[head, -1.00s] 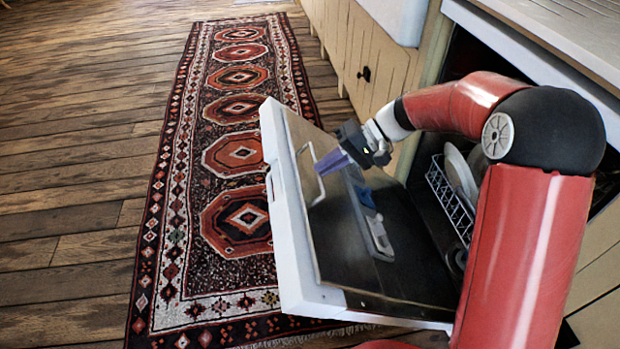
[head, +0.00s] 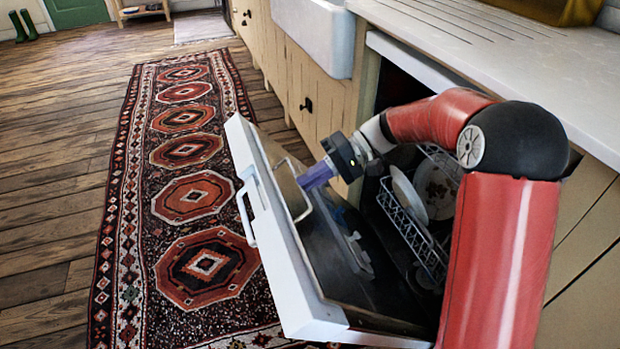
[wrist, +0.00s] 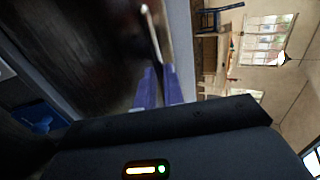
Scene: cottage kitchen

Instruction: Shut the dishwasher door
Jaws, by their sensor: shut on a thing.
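The dishwasher door (head: 283,262) hangs partly open, tilted outward, with its white edge and outer handle (head: 246,205) toward the rug. A thin metal bar (head: 308,206) stands off its dark inner face. My gripper (head: 304,181) reaches over the inner face with its purple fingers shut on this bar. In the wrist view the fingers (wrist: 158,86) close around the bar (wrist: 152,30). The dishwasher's wire rack (head: 408,225) with plates (head: 437,188) shows inside the opening, partly hidden by my arm.
A patterned rug (head: 190,150) lies on the wooden floor left of the door. Cream cabinets (head: 300,85) and a white sink (head: 312,35) stand beyond the dishwasher. A pale counter (head: 490,60) runs above it. Floor at left is clear.

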